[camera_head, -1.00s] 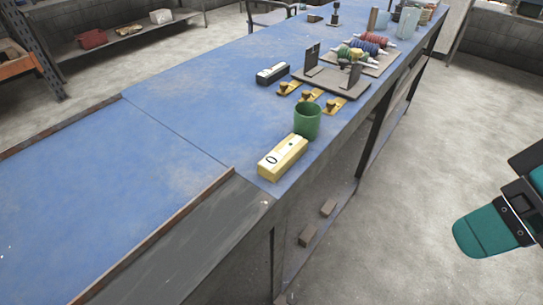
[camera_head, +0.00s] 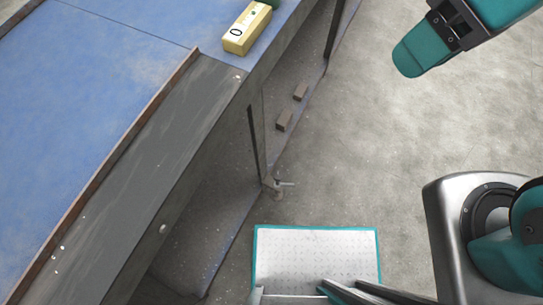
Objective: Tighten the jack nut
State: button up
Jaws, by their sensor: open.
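A small grey metal jack fitting (camera_head: 276,187) with a short side handle shows at the foot of the bench leg, in the middle of the picture, near the floor. The nut on it is too small to tell apart. My gripper's two fingertips cannot be made out in this view. Only teal, black and silver parts of my own arm show at the upper right and the right edge, well apart from the jack fitting.
The blue-topped workbench (camera_head: 95,90) runs along the left, with a grey front ledge (camera_head: 140,170). Two small brown blocks (camera_head: 285,120) lie below on the lower shelf. Concrete floor (camera_head: 360,150) right of the bench is clear.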

aim_at(284, 184)
jog(key=u, duration=0.75)
jog(key=k, duration=1.5)
jog(key=u, duration=0.25)
jog(key=i, duration=1.05)
jog(key=z, duration=0.1)
